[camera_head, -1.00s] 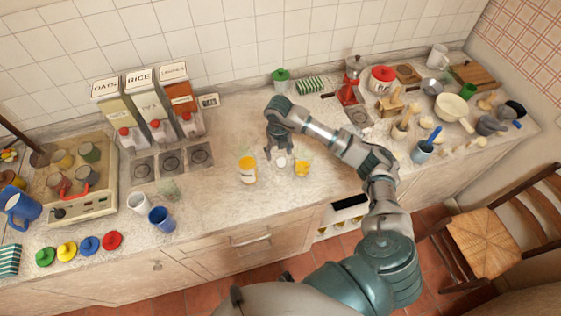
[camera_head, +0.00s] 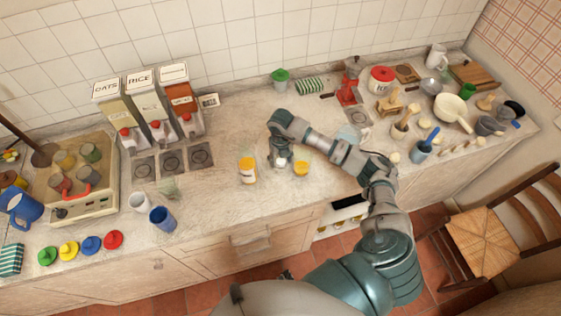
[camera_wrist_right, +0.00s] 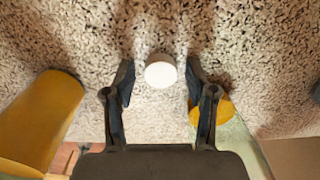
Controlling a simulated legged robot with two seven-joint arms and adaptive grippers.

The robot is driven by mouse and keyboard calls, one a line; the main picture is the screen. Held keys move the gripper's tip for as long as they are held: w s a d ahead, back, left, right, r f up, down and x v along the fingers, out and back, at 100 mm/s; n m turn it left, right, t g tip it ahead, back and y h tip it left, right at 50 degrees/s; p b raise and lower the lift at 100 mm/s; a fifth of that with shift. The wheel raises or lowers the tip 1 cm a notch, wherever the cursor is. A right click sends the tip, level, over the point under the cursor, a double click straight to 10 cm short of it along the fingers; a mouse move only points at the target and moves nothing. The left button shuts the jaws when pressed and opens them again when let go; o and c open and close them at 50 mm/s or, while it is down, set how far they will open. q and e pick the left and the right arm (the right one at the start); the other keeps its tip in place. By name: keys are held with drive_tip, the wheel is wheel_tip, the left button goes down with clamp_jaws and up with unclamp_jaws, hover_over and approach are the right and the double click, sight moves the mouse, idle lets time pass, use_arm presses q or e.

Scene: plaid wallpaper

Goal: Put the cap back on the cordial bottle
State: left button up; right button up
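A small white round cap (camera_head: 281,162) is on the counter. My right gripper (camera_head: 279,158) reaches down over it. In the right wrist view the same cap (camera_wrist_right: 160,71) shows between the open fingertips (camera_wrist_right: 160,84), with a gap on either side. A yellow bottle with a pale lower part (camera_head: 248,170), which looks like the cordial bottle, stands upright left of the gripper. A large yellow shape at the left of the wrist view (camera_wrist_right: 38,122) seems to be it. Its top is hard to make out. My left gripper is not in view.
A short yellow container (camera_head: 302,168) stands close right of the gripper. Dispensers (camera_head: 145,105) line the wall. The counter behind the gripper is clear.

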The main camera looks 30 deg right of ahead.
sight(281, 161)
drive_tip(key=shift+d, duration=0.1)
drive_tip(key=c, duration=0.5)
drive_tip(key=shift+o, duration=0.2)
drive_tip(key=shift+r, duration=0.1)
wheel_tip(281, 161, up, 10)
drive_tip(key=shift+b, duration=0.45)
